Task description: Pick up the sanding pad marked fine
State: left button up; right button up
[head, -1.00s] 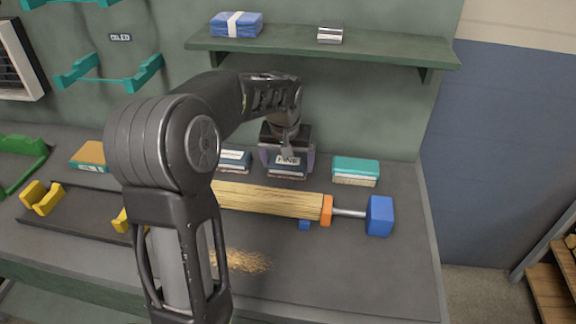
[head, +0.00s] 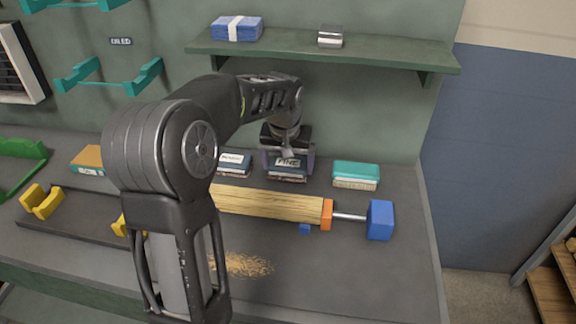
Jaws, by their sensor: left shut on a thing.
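The sanding pad marked FINE (head: 287,170) is dark blue with a white label and a brownish underside. It is at the back of the bench, behind the wooden cylinder. My left gripper (head: 287,160) comes down over it from above, its two fingers at the pad's left and right sides, shut on it. I cannot tell whether the pad touches the bench. Another blue pad with a white label (head: 235,163) stands just to the left, partly hidden by my arm. My right gripper is not in view.
A turned wood piece (head: 270,204) lies in front, with an orange collar and blue block (head: 380,220). A green shelf (head: 390,48) hangs above. Sawdust lies on the front bench.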

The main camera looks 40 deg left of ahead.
pick_arm(q)
jog(key=shift+r, duration=0.3)
jog(key=s+d, duration=0.1)
jog(key=s, duration=0.1)
jog(key=s+d+b, duration=0.1)
jog(key=s, duration=0.1)
jog(key=s+d, duration=0.2)
jog(key=s, duration=0.1)
jog(key=shift+s+f, duration=0.1)
notch_tip(320, 180, up, 14)
jog(key=shift+p, duration=0.35)
jog(key=o, duration=0.9)
jog(key=c, duration=0.7)
